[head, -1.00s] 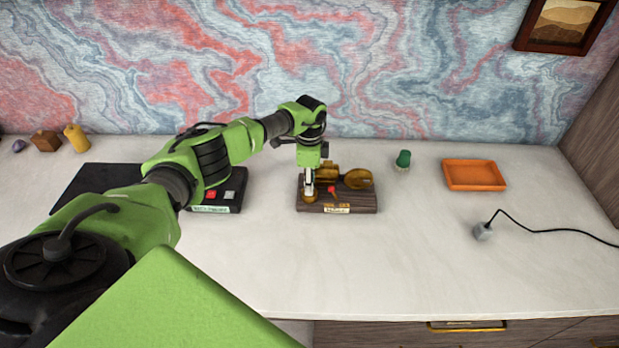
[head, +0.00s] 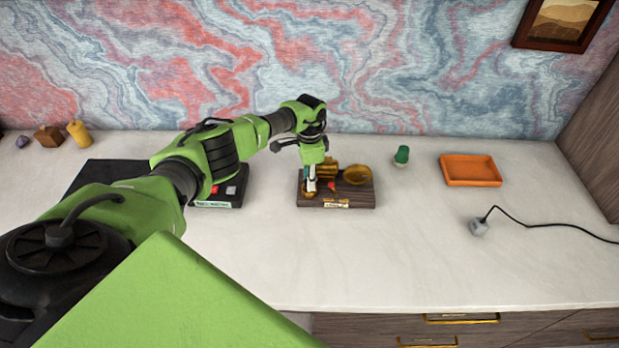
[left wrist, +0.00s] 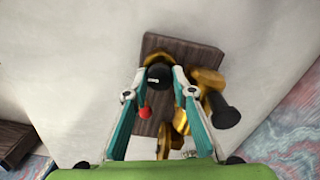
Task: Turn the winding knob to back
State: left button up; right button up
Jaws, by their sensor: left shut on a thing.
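The device has a dark wooden base (head: 358,200) with brass parts, a small red ball (head: 332,186) and a front label. It stands in the middle of the desk. My left gripper (head: 311,190) points down at the base's left end. In the left wrist view, its fingertips (left wrist: 157,82) are closed around a black round winding knob (left wrist: 158,74) with a small pale mark. The fingers hide the knob's sides, and the knob is hard to make out in the head view. The red ball (left wrist: 145,112) sits just beside one finger. My right gripper is not in view.
A dark box with red and grey buttons (head: 215,203) is left of the device. A green-topped item (head: 402,155), an orange tray (head: 470,170) and a grey plug with a black cable (head: 479,227) are to the right. The front middle of the desk is clear.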

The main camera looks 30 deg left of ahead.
pick_arm(q)
jog(key=shift+w+r, duration=0.1)
jog(key=o, duration=0.8)
notch_tip(320, 180, up, 12)
dwell(0.5)
